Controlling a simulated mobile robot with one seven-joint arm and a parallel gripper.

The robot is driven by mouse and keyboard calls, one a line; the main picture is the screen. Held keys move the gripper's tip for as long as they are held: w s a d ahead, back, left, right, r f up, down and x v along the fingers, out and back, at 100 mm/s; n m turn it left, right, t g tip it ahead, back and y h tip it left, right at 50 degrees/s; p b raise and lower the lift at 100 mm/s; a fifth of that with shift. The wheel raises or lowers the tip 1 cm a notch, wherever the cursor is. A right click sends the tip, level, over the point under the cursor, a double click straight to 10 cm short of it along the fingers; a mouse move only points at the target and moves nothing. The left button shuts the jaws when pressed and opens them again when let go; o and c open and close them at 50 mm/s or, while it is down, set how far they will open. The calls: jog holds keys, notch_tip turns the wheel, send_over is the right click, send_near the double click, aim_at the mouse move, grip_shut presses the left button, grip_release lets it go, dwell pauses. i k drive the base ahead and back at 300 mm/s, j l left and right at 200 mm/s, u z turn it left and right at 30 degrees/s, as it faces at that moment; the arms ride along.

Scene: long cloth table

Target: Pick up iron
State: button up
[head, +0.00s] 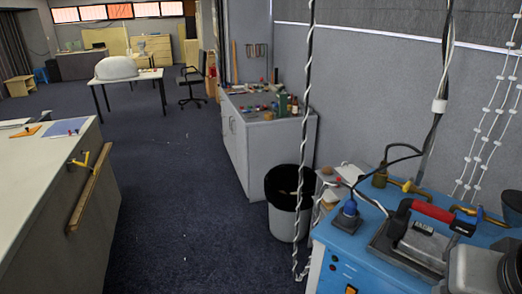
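The iron (421,242) is at the lower right of the head view, with a grey metal body and a red and black handle (433,211). It stands on the blue top of a workstation (341,236). A grey and dark shape at the bottom right corner, probably part of my arm, covers the area to the right of the iron. My gripper's fingers are not visible.
Twisted cables hang in front. The dark carpet (180,200) is clear in the middle.

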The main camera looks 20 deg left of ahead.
aim_at(417, 243)
jog(key=j+u, duration=0.1)
jog(key=u, duration=0.4)
jog(key=j+u, duration=0.15)
jog(key=u, duration=0.3)
jog(key=j+u, duration=0.1)
jog(key=u, duration=0.4)
jog(key=l+u, duration=0.1)
jog(key=u, duration=0.7)
jog(key=k+l+u, duration=0.1)
jog(key=u, duration=0.75)
jog(key=k+u, duration=0.1)
jog(key=u, duration=0.3)
jog(key=i+j+z, duration=0.1)
jog(key=z, duration=0.45)
jog(key=i+z, duration=0.1)
jog(key=z, duration=1.6)
jog(key=l+z, duration=0.1)
jog(key=z, duration=0.3)
jog(key=l+z, duration=0.1)
jog(key=z, duration=0.3)
jog(key=l+z, duration=0.1)
jog(key=z, duration=0.3)
jog(key=i+j+z, duration=0.1)
jog(key=j+z, duration=0.8)
jog(key=j, duration=0.15)
